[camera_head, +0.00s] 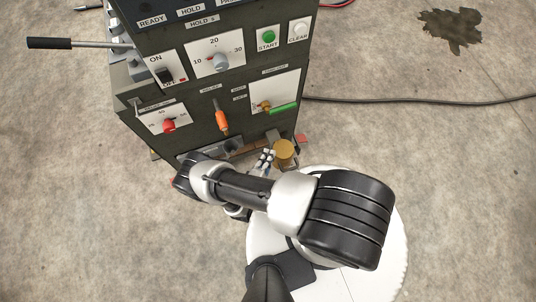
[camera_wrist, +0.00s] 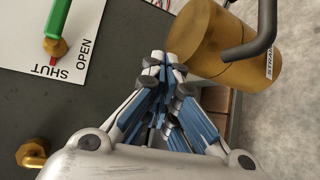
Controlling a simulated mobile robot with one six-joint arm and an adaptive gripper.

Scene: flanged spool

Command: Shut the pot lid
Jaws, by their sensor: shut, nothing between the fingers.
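A brass cylinder (camera_wrist: 205,50), the likely pot, stands at the upper right of the wrist view. A dark bent bar (camera_wrist: 262,35) crosses its face, and a partly hidden label starting "STRAIN" sits at its right edge. I cannot tell lid from body, or how far open the lid is. In the head view the brass pot (camera_head: 285,150) is at the machine's lower right corner. My gripper (camera_wrist: 164,62) is shut and empty, its fingertips just left of the brass cylinder; contact is unclear. It also shows in the head view (camera_head: 265,158), left of the pot.
The dark machine panel (camera_head: 205,100) carries switches, knobs and an orange handle (camera_head: 221,121). A green valve handle (camera_head: 284,109) sits above the pot by a SHUT/OPEN plate (camera_wrist: 75,35). A brass fitting (camera_wrist: 32,153) is at lower left.

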